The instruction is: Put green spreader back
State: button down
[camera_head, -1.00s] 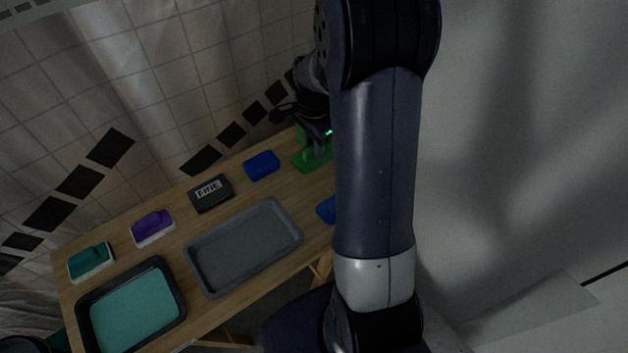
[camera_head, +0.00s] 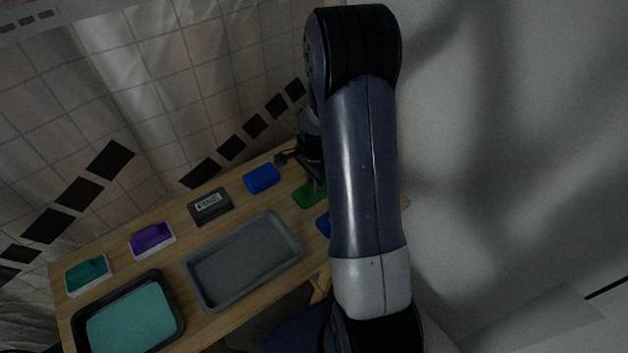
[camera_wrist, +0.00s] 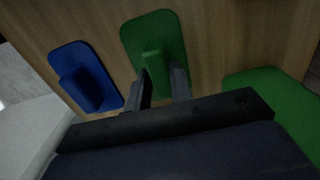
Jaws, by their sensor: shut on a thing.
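The green spreader (camera_wrist: 170,40) is a flat, rounded green plate with a raised grip. In the wrist view its grip is between the two fingers of my gripper (camera_wrist: 164,88), which is shut on it. The plate is against or just above the wooden table; I cannot tell which.
A larger green piece (camera_wrist: 275,95) is at right in the wrist view. On the table (camera_head: 165,222) are a blue block (camera_head: 262,178), a dark labelled block (camera_head: 210,206), purple (camera_head: 152,238) and teal (camera_head: 88,274) pieces, a grey tray (camera_head: 243,260) and a teal-filled tray (camera_head: 130,318).

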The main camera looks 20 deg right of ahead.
jog(key=shift+f, duration=0.25)
jog(key=c, duration=1.3)
grip_release()
jog(key=shift+r, duration=0.1)
jog(key=shift+o, duration=0.2)
notch_tip(320, 180, up, 12)
jog(key=shift+r+p, duration=0.2)
jog(key=shift+p, duration=0.2)
